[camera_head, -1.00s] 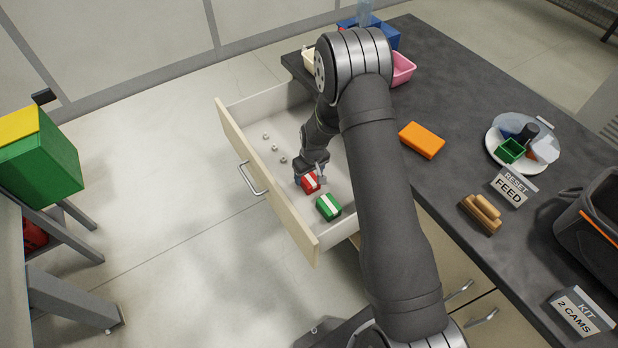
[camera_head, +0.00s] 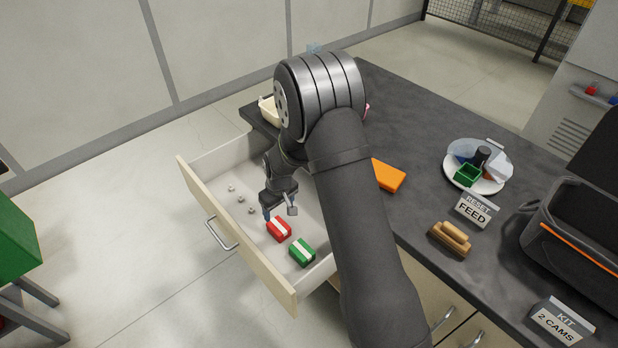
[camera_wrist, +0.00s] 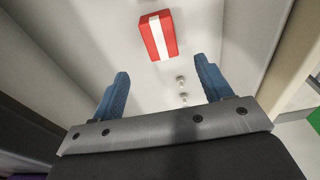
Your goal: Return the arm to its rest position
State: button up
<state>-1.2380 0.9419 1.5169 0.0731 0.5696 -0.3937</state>
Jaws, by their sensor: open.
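My gripper (camera_head: 281,212) is over the open drawer (camera_head: 190,189), above its floor. In the wrist view my gripper (camera_wrist: 162,85) has its blue fingers spread wide with nothing between them. A red box with a white stripe (camera_head: 279,229) lies in the drawer just below the gripper. The red box also shows in the wrist view (camera_wrist: 171,36), beyond the fingertips and apart from them. A green box with a white stripe (camera_head: 302,251) lies beside it, nearer the drawer's front right corner. My arm hides part of the drawer and countertop.
Several small grey pieces (camera_head: 240,198) lie in the drawer. The dark countertop (camera_head: 420,130) holds an orange block (camera_head: 388,175), a plate of parts (camera_head: 489,187), a brown brush-like block (camera_head: 450,238), sign cards and a black case (camera_head: 540,243). A green bin (camera_head: 14,240) stands at left.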

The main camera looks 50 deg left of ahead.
aim_at(279, 226)
jog(key=f, duration=0.4)
jog(key=a+f, duration=0.1)
jog(key=f, duration=0.7)
jog(key=shift+a+f, duration=0.15)
jog(key=shift+a, duration=0.05)
jog(key=shift+r, duration=0.2)
notch_tip(279, 226, up, 12)
jog(key=d, duration=0.1)
jog(key=f, duration=0.8)
jog(key=a+f, duration=0.1)
jog(key=f, duration=0.3)
jog(key=shift+f, duration=0.25)
notch_tip(279, 226, up, 5)
jog(key=shift+w, duration=0.1)
jog(key=w+d+r, duration=0.7)
jog(key=d, duration=0.2)
notch_tip(279, 226, up, 27)
jog(key=w, duration=0.3)
jog(key=shift+a+f, duration=0.15)
jog(key=shift+a, duration=0.15)
